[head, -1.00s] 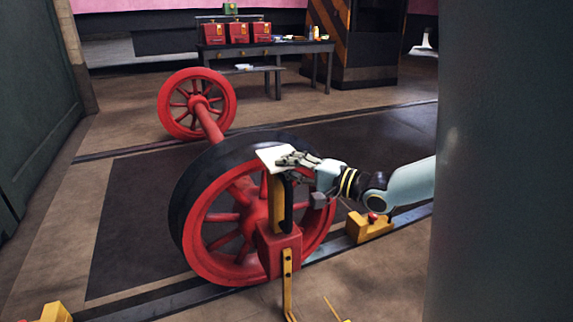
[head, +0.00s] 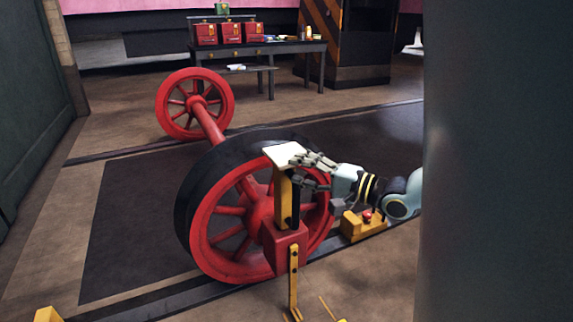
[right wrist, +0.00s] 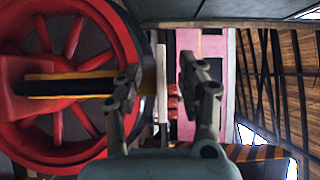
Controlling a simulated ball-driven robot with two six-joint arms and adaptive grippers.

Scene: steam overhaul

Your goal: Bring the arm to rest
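My right gripper (head: 318,172) shows in the head view, just right of a yellow post with a pale flat top (head: 285,153). Its two fingers are spread apart in the right wrist view (right wrist: 160,92), with the edge of the pale top (right wrist: 162,85) seen between them. Neither finger visibly closes on it, and I cannot tell whether one touches it. The post rises from a red block (head: 284,245) in front of the near red wheel (head: 225,245). My left gripper is not in view.
An axle (head: 209,125) joins the near wheel to a far red wheel (head: 172,105). A yellow chock with a red knob (head: 356,227) sits at the rail by my right arm. A table (head: 290,48) with red boxes stands behind. A grey mass blocks the right side.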

